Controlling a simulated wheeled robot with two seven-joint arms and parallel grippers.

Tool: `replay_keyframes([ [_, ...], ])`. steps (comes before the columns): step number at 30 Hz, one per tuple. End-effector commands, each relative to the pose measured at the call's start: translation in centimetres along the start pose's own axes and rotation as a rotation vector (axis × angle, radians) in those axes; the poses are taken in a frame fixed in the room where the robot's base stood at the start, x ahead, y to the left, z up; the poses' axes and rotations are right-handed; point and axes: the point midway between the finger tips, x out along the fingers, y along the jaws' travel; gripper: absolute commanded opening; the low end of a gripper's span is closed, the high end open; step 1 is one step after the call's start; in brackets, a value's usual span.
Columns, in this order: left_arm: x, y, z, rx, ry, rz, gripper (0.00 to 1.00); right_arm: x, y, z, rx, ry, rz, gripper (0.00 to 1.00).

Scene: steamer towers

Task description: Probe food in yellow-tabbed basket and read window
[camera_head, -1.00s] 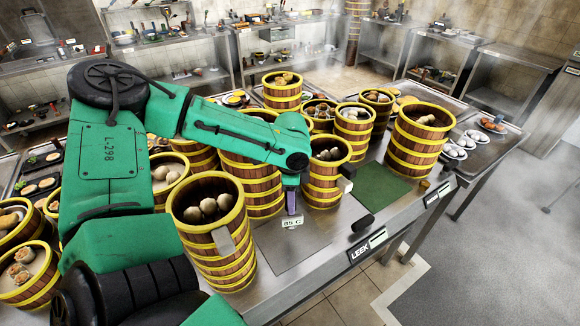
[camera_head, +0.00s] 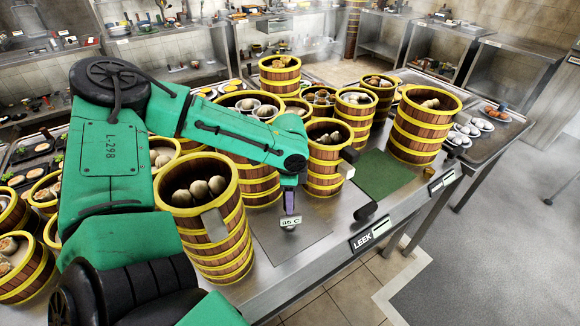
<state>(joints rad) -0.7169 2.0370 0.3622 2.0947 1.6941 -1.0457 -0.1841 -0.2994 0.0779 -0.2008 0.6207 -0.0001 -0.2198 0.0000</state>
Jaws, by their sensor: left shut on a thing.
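My left gripper (camera_head: 289,190) points down over the bare grey plate between the baskets. It is shut on a thermometer probe (camera_head: 289,203), of which a purple part shows below the fingers. Its small pale window (camera_head: 290,222) seems to read "85 C", tilted and small. A tall yellow-banded basket (camera_head: 215,262) stands left of the gripper with several pale buns inside and a grey tab on its side. Another basket (camera_head: 322,170) stands behind and right of the gripper. I cannot tell which basket has a yellow tab. My right gripper is not in view.
A green mat (camera_head: 383,178) lies right of the gripper, with a large basket (camera_head: 415,140) behind it. A "LEEK" label (camera_head: 362,242) and a black knob (camera_head: 366,211) sit at the counter's front edge. More baskets crowd the left and back. The grey plate (camera_head: 300,243) is clear.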

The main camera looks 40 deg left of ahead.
Motion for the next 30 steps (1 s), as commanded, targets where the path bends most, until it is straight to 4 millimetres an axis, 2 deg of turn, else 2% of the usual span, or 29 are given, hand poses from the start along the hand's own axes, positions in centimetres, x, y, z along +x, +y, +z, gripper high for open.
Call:
replay_keyframes([
  [15,0.86,-0.02,0.0,0.0,0.0,-0.001,0.0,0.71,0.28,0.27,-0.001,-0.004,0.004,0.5],
  [16,0.77,-0.02,-0.01,0.0,0.0,-0.001,0.48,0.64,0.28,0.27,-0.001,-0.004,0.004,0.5],
  [18,0.75,-0.02,0.0,0.0,0.0,-0.001,0.72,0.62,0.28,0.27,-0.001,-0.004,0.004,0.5],
  [30,0.79,0.01,0.02,0.0,0.0,0.0,0.72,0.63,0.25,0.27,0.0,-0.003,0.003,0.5],
])
